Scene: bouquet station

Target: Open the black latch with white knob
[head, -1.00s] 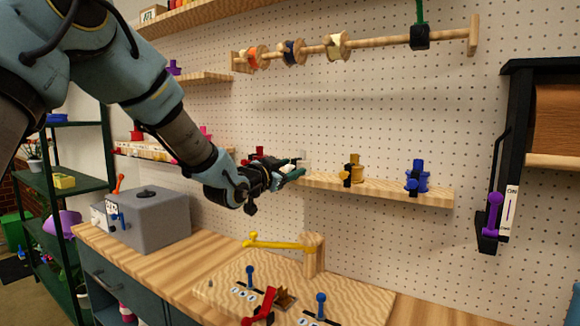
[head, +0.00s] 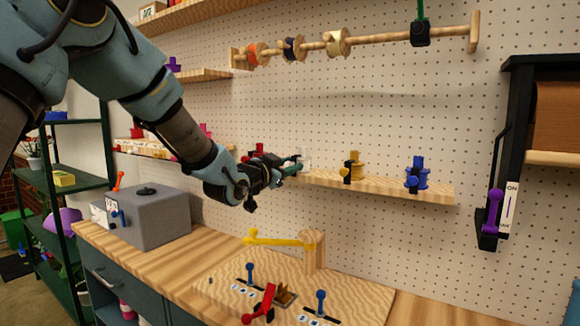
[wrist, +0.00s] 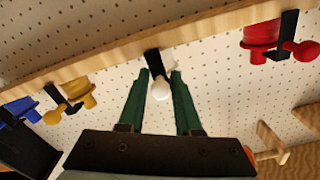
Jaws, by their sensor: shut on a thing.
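The black latch (wrist: 153,63) with the white knob (wrist: 160,90) is at the edge of the wooden shelf in the wrist view. The two green fingers of my gripper (wrist: 158,80) stand on either side of the white knob and are shut on it. In the head view my gripper (head: 298,168) reaches the left end of the shelf, by a pale white piece (head: 305,154). The latch and knob are mostly hidden there by my gripper.
The shelf (head: 320,184) also holds a yellow fixture (head: 354,167) and a blue fixture (head: 418,174), each with a black latch. A red fixture (wrist: 262,36) is on the other side in the wrist view. The wooden board (head: 345,292) with levers lies below.

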